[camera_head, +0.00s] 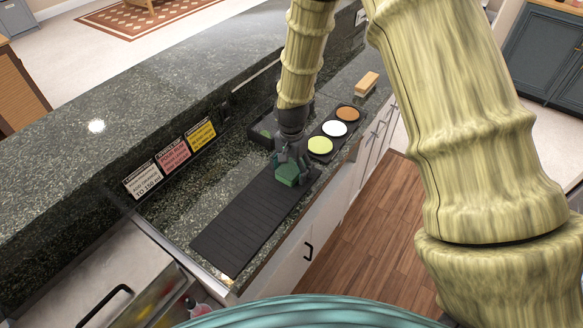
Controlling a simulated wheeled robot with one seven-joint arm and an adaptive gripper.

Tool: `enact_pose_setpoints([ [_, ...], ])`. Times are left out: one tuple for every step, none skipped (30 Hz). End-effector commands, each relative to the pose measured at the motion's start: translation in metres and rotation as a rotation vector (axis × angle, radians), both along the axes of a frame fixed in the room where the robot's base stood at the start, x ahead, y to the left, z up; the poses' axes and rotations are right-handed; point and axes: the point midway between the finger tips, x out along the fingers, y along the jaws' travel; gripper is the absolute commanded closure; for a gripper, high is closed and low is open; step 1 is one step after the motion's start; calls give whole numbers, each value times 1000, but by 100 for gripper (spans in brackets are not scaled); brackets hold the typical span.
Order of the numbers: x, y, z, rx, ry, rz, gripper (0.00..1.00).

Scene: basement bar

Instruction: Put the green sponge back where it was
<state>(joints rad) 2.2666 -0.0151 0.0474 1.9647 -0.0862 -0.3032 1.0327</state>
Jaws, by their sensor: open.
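The green sponge (287,175), a dark green block, is at the far right end of a black ribbed mat (237,232) on the counter. My gripper (290,167) points down right over the sponge, with its open fingers around or just above it. The fingers hide part of the sponge, and I cannot tell whether they touch it. A small dark tray (258,139) stands behind the gripper, with something green inside; my gripper partly hides it.
A black holder with green (320,146), white (334,129) and orange (348,114) discs stands right of the gripper. A tan block (367,82) lies farther back. Three label cards (172,156) stand along the raised granite ledge (110,120). The mat's near part is clear.

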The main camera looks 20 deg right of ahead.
Motion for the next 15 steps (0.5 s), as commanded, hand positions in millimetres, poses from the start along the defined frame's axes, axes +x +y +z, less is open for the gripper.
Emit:
enact_pose_setpoints([
  [0, 0, 2, 0, 0, 0, 22],
  [0, 0, 4, 1, -1, 0, 22],
  [0, 0, 4, 1, -1, 0, 22],
  [0, 0, 5, 1, -1, 0, 22],
  [0, 0, 7, 0, 0, 0, 22],
  [0, 0, 10, 0, 0, 0, 22],
  [1, 0, 13, 0, -1, 0, 22],
  [1, 0, 16, 0, -2, 0, 22],
  [1, 0, 20, 0, -3, 0, 22],
  [1, 0, 23, 0, -3, 0, 22],
  [1, 0, 26, 0, -3, 0, 22],
  [1, 0, 31, 0, -3, 0, 22],
  [1, 0, 35, 0, -3, 0, 22],
  [1, 0, 38, 0, -4, 0, 22],
  [1, 0, 43, 0, -3, 0, 22],
])
